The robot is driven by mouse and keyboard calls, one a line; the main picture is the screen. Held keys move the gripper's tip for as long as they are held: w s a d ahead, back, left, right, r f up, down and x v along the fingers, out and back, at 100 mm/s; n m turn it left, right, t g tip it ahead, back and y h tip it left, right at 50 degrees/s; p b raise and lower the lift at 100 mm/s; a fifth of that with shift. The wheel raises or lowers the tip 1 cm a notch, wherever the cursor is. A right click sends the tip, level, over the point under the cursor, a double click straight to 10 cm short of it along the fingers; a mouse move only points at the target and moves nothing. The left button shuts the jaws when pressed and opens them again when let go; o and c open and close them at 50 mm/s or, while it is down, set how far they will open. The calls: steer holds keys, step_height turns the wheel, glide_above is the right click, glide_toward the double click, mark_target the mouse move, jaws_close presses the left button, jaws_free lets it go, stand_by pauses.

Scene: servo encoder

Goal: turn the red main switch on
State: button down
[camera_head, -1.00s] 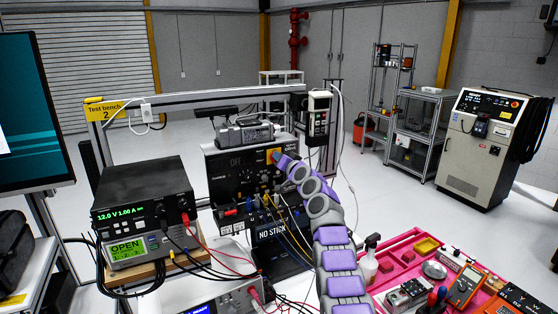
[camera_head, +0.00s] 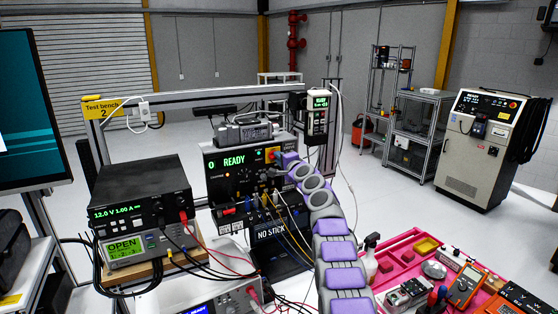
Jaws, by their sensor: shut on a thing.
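The dark control box (camera_head: 236,188) stands at the back of the bench, and its display reads a green "READY" with a "0" beside it. The red main switch (camera_head: 272,153) sits on a yellow plate at the box's upper right, partly covered by my arm. My gripper (camera_head: 276,160) is at this plate, at the end of my purple and grey arm. It is small and mostly hidden by the wrist; it looks shut on the switch. The exact angle of the switch cannot be read.
A black power supply (camera_head: 145,192) stands at left. A handheld pendant (camera_head: 318,114) hangs close to the arm's upper right. A pink tray (camera_head: 400,247) with tools lies at right.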

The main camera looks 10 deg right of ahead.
steer(key=shift+d+f+m, duration=0.15)
steer(key=shift+m, duration=0.45)
steer(key=shift+f, duration=0.1)
steer(key=c, duration=1.1)
jaws_free()
steer(key=shift+w+d, duration=0.1)
steer(key=shift+c, duration=0.2)
steer(key=shift+s+b, duration=0.2)
steer(key=shift+b, duration=0.55)
steer(key=b+v, duration=1.6)
steer(key=v, duration=0.1)
